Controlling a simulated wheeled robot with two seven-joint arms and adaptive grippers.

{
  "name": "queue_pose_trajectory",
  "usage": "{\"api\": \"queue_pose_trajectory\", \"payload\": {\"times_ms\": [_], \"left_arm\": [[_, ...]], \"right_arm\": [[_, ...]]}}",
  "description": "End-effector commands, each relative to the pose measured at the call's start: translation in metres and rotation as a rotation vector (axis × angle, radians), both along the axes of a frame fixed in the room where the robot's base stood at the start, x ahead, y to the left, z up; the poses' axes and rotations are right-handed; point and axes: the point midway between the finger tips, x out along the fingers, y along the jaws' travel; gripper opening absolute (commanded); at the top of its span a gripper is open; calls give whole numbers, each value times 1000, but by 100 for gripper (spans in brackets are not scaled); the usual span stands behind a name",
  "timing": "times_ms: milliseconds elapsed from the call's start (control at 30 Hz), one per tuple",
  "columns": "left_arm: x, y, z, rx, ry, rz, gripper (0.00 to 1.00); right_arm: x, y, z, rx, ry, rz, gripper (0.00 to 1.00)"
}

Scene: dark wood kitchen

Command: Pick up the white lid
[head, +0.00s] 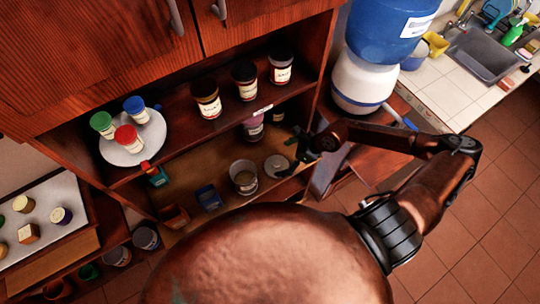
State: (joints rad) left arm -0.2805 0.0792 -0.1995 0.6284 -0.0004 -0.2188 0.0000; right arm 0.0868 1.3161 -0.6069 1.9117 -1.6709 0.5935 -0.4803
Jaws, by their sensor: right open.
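A round, pale grey-white disc that looks like the white lid (276,166) lies on the lower shelf of the cabinet, to the right of a jar with a cream label (243,178). My right gripper (292,153) reaches in from the right, just beside the lid's right edge. It is open and small in view, with dark fingers against the dark shelf. I cannot tell whether a finger touches the lid. My left gripper is not in view.
Labelled jars (246,84) stand on the upper shelf, beside a round white tray (150,148) with coloured-cap bottles. A purple jar (253,128) is behind the lid. A blue box (209,197) is on the lower shelf. A blue-and-white water container (362,82) stands at right.

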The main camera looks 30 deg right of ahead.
Motion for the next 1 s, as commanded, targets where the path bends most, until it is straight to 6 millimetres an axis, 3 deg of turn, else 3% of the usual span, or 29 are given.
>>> {"api": "queue_pose_trajectory", "payload": {"times_ms": [33,133,433,700,1000], "left_arm": [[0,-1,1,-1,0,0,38],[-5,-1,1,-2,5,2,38],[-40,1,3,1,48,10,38],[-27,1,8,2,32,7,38],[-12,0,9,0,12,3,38]], "right_arm": [[-3,-9,-3,-45,6,25,97],[-3,-13,-11,-83,11,50,97],[11,5,-39,-81,10,61,97],[21,17,-71,-82,10,60,97],[21,18,-75,-82,10,58,96]]}}
